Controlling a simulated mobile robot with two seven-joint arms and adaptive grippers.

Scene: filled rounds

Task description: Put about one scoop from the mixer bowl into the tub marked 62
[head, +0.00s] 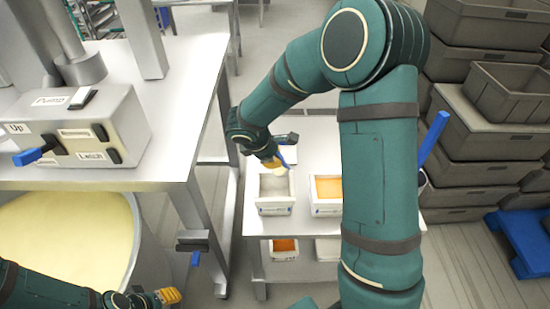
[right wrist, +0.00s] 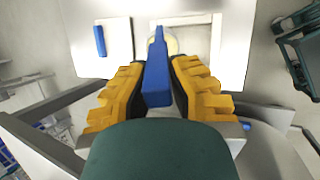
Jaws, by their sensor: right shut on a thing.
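My right gripper (head: 272,160) is shut on the blue handle of a scoop (right wrist: 157,75), just above a white tub (head: 276,208) on the steel table. Pale yellow stuff shows at the scoop's end, over or inside the tub; I cannot tell which. The tub's label is too small to read. A second white tub (head: 325,208) with orange contents stands to its right, partly hidden by my arm. The mixer bowl (head: 150,250) at lower left holds pale yellow mix. My left gripper (head: 168,296) is beside the bowl at the bottom edge; its opening is unclear.
The mixer's control box (head: 80,130) stands on a steel bench at left. A lower shelf holds a tub with orange contents (head: 284,254) and a whitish one. Grey crates (head: 490,140) are stacked at right. A blue handle (head: 433,138) sticks up beside my right arm.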

